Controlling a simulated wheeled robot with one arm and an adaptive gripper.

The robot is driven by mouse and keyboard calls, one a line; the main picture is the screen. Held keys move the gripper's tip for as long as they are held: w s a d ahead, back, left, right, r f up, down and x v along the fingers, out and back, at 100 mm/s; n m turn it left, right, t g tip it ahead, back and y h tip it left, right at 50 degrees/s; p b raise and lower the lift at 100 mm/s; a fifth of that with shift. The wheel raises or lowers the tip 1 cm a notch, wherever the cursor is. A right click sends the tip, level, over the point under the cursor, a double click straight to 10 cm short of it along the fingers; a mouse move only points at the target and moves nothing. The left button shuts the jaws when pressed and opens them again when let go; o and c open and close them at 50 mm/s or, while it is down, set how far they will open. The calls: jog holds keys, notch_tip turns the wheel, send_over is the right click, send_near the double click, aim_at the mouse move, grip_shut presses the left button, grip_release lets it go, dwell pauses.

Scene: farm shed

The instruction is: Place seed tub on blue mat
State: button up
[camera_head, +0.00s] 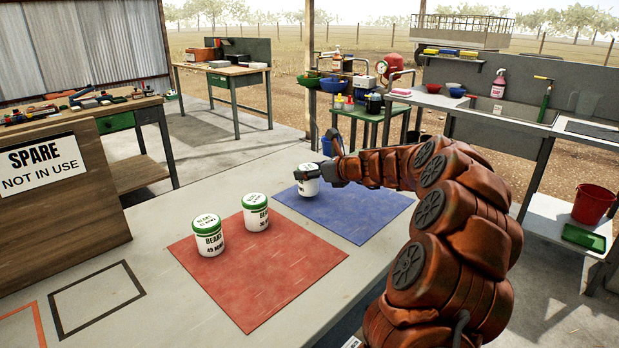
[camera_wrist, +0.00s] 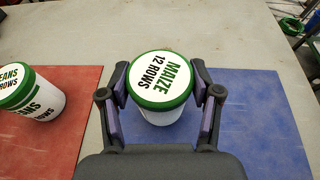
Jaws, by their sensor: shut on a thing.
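The seed tub (camera_wrist: 160,85), white with a green-rimmed lid reading "MAIZE 12 ROWS", is between the two fingers of my gripper (camera_wrist: 161,92), which is shut on it. In the head view the held tub (camera_head: 308,187) is upright at the far left part of the blue mat (camera_head: 360,212). I cannot tell whether its base touches the mat. In the wrist view the blue mat (camera_wrist: 260,150) shows beneath and around the gripper. My gripper (camera_head: 322,173) partly hides the tub's right side in the head view.
Two similar tubs marked "BEANS", one nearer (camera_head: 209,237) and one farther (camera_head: 256,214), stand on the red mat (camera_head: 258,275) to the left. A sink bench (camera_head: 480,105) and red bucket (camera_head: 593,204) are at right. The blue mat's near part is clear.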

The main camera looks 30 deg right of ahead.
jog(key=shift+f, duration=0.75)
jog(key=o, duration=1.2)
jog(key=shift+f, duration=0.1)
jog(key=shift+o, duration=0.2)
jog(key=shift+s+d, duration=0.1)
jog(key=shift+s, duration=0.05)
jog(key=v, duration=1.1)
jog(key=shift+s+r+p, duration=0.3)
jog(key=shift+p, duration=0.15)
jog(key=shift+s, duration=0.1)
